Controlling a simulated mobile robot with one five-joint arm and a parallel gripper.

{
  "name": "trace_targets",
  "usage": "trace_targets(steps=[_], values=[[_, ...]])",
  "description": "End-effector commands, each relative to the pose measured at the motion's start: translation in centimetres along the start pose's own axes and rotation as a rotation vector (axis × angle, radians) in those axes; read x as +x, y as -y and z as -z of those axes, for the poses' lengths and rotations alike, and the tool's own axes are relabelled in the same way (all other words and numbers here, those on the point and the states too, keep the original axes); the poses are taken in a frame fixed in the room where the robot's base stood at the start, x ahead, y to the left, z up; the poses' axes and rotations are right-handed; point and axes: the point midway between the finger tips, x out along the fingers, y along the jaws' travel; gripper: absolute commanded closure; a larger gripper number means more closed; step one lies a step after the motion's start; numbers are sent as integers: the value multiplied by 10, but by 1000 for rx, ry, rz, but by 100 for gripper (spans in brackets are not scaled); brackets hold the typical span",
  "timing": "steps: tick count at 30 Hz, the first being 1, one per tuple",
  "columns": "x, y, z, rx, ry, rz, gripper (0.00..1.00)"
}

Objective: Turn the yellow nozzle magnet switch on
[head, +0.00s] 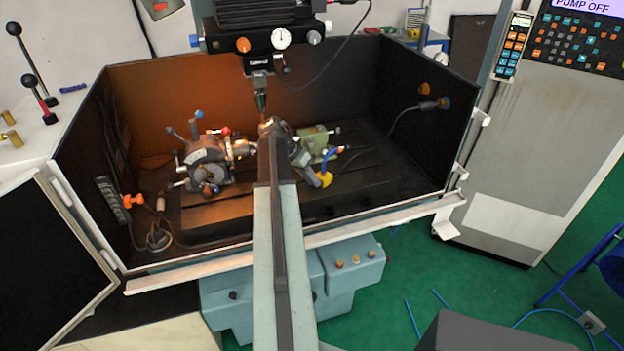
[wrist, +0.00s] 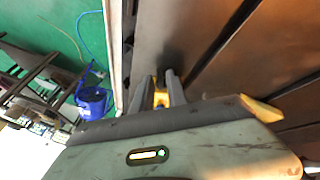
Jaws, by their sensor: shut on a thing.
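The yellow nozzle magnet base (head: 325,179), with a blue hose rising from it, sits on the machine table in the head view, just right of my arm's end. In the wrist view my gripper (wrist: 162,88) has its two grey fingers close together on a small yellow piece (wrist: 161,99). This piece appears to be part of the nozzle magnet's switch, but most of it is hidden by the fingers and the gripper body. Another yellow part (wrist: 262,108) shows past the gripper body at the right. The switch's position cannot be made out.
An indexing chuck (head: 207,165) stands left of my arm on the slotted table. A green vise-like fixture (head: 315,140) is behind the nozzle. The spindle (head: 260,88) hangs above. Enclosure walls surround the table, with a front rail (head: 390,213).

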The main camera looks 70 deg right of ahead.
Motion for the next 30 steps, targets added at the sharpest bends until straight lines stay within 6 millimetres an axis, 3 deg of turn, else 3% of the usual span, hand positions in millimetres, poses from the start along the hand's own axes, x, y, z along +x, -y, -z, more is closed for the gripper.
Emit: trace_targets(steps=[10, 20, 21, 22, 30], values=[[1, -12, -3, 127, 2, 304, 100], [2, -9, -1, 141, 1, 339, 100], [2, -9, -1, 141, 1, 339, 79], [2, -9, -1, 141, 1, 338, 71], [2, -9, 0, 141, 1, 337, 71]])
